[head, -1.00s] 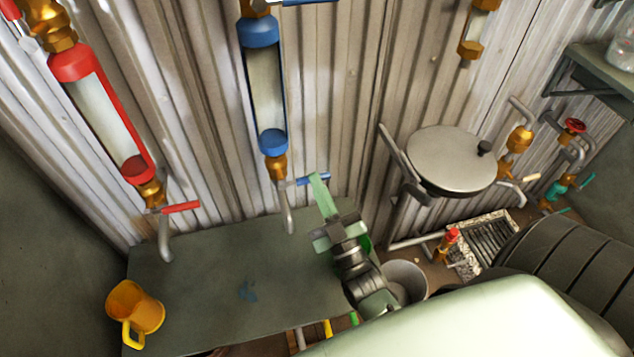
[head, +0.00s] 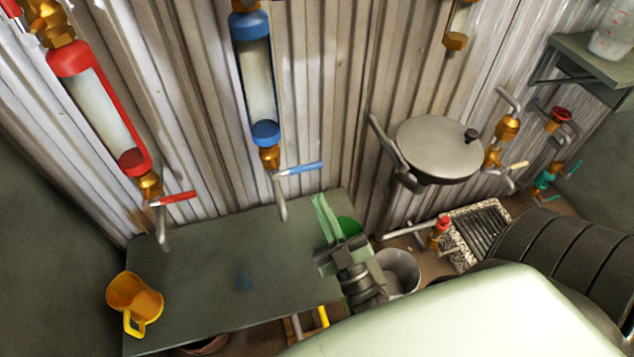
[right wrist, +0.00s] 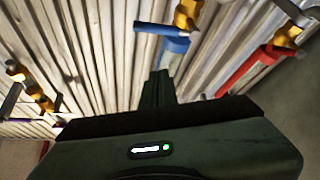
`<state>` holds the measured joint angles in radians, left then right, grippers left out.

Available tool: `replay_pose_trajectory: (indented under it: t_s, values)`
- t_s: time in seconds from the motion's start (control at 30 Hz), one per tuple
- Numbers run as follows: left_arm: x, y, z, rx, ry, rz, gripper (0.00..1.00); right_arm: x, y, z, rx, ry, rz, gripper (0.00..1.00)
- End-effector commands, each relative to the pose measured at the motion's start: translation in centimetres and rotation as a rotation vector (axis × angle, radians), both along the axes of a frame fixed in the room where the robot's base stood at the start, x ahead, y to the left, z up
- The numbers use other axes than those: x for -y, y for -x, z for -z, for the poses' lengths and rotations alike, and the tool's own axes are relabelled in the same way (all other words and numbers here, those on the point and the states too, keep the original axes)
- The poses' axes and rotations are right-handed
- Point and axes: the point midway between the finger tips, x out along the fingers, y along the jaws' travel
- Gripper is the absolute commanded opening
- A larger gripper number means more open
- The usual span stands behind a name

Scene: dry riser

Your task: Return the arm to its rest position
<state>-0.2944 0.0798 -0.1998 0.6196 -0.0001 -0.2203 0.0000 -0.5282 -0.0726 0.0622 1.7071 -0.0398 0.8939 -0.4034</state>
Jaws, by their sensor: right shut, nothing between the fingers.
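My right gripper (head: 325,218) shows in the head view at the right end of the grey-green table. Its pale green fingers are together with nothing between them, and they point up towards the corrugated wall. In the right wrist view the shut fingers (right wrist: 158,88) point at the wall, below the blue tube (right wrist: 174,52). The blue tube (head: 257,80) and its blue lever (head: 300,169) are up and left of the gripper in the head view, apart from it. My left gripper is not in view.
The grey-green table (head: 200,265) holds a yellow mug (head: 134,303) at left and a green object (head: 349,227) behind my gripper. A red tube (head: 98,110) hangs at left. A round metal lid (head: 438,148), a bucket (head: 400,270) and a floor grate (head: 478,232) are at right.

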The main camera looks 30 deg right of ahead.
Motion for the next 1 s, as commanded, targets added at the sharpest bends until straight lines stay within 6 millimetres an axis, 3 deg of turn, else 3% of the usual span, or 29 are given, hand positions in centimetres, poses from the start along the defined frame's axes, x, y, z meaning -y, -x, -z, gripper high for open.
replay_pose_trajectory:
  t_s: [0.27, 0.47, 0.73, 0.87, 1.0]
  values:
    - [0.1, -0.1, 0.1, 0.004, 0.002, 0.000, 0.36, -0.2, 0.7, 0.4, 0.000, 0.000, 0.000, 0.00]
    - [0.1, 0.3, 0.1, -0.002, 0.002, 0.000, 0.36, -0.3, -0.8, 1.0, -0.089, -0.021, -0.022, 0.00]
    - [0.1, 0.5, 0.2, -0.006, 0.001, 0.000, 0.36, -1.3, -4.3, 4.7, -0.498, -0.122, -0.090, 0.00]
    - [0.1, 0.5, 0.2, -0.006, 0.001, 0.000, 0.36, -1.9, -4.3, 6.7, -0.701, -0.170, -0.105, 0.00]
    - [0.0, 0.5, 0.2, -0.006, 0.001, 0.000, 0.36, -2.6, -2.9, 8.5, -0.914, -0.216, -0.109, 0.00]
